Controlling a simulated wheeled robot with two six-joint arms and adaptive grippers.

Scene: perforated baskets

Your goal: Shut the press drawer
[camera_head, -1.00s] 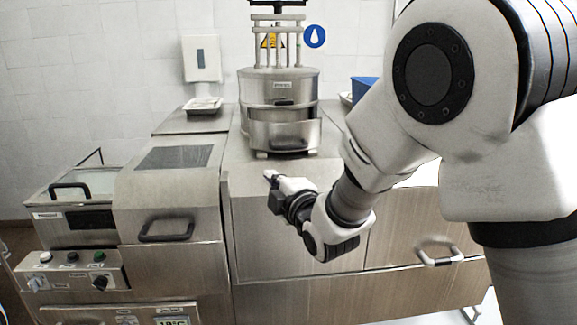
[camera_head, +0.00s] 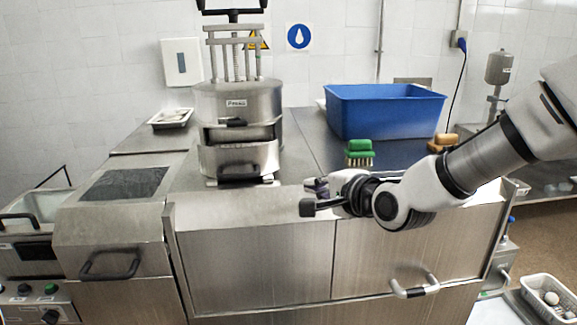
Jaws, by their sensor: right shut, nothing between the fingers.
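The press (camera_head: 236,100) is a round steel machine with posts and a screw handle on top, standing on the counter left of centre. Its drawer (camera_head: 238,160) is a curved steel front with a dark handle, low on the press. The drawer juts forward from the body, with a dark gap above it. My right gripper (camera_head: 314,197) is shut and empty, to the right of and a little lower than the drawer in the picture, apart from it. My left gripper is not in view.
A blue bin (camera_head: 385,112), a green brush (camera_head: 359,152) and a yellow-brown sponge or brush (camera_head: 442,142) stand on the counter to the right. A small tray (camera_head: 171,118) lies left of the press. Cabinet handles (camera_head: 414,287) stick out below. The counter immediately right of the press is clear.

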